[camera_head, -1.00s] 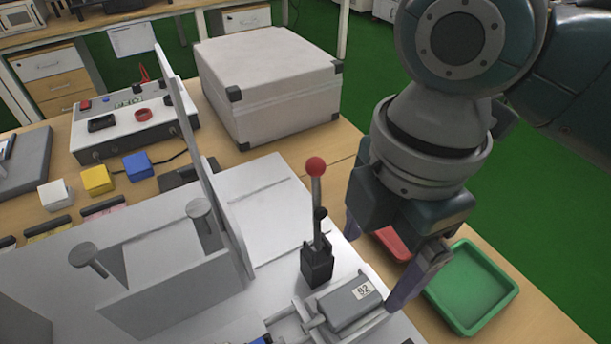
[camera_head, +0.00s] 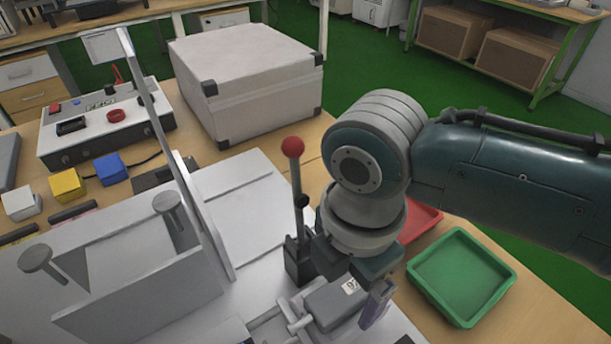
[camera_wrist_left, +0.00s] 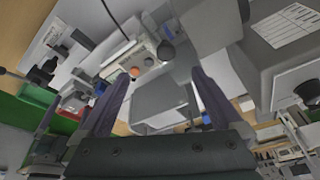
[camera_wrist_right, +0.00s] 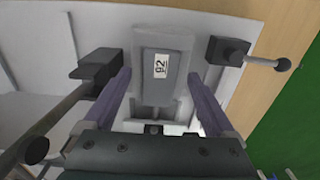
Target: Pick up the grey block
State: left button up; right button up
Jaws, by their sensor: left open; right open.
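The grey block (camera_head: 333,300) carries a white label reading 92. It sits in a light grey fixture at the front of the white machine. In the right wrist view the grey block (camera_wrist_right: 158,72) lies ahead, between the lines of the two fingers. My right gripper (camera_wrist_right: 160,85) is open and empty, with one finger to each side of the block. In the head view my right gripper (camera_head: 350,295) is low over the block, and its wrist partly hides it. My left gripper (camera_wrist_left: 160,85) is open and empty in the left wrist view; it does not show in the head view.
A lever with a red knob (camera_head: 293,146) stands just left of my right gripper. A green tray (camera_head: 462,276) and a red tray (camera_head: 424,214) lie to its right. A tall white panel (camera_head: 170,130) rises at the left. A white case (camera_head: 250,85) stands behind.

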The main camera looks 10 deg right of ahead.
grip_shut()
dwell(0.8)
